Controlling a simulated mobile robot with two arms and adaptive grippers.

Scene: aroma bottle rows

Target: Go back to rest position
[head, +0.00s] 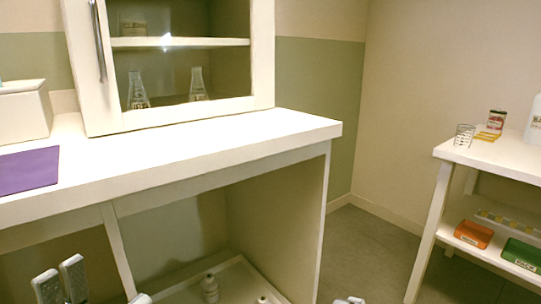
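My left gripper (61,281) shows at the bottom left in the head view, below the counter's front edge. Its two grey fingers stand a little apart with nothing between them. A small pale tip at the bottom edge right of center seems to be part of my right gripper (350,300). The rest of it is cut off by the frame, so its opening is hidden. Another pale grey piece shows at the bottom edge just right of the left gripper; I cannot tell which part it is.
A white counter (200,150) spans the left, bearing a glass-front cabinet (265,50), purple mat (28,171) and white box (24,112). A shelf unit (487,155) at right holds an orange box (473,234) and green box (521,254). Floor between is clear.

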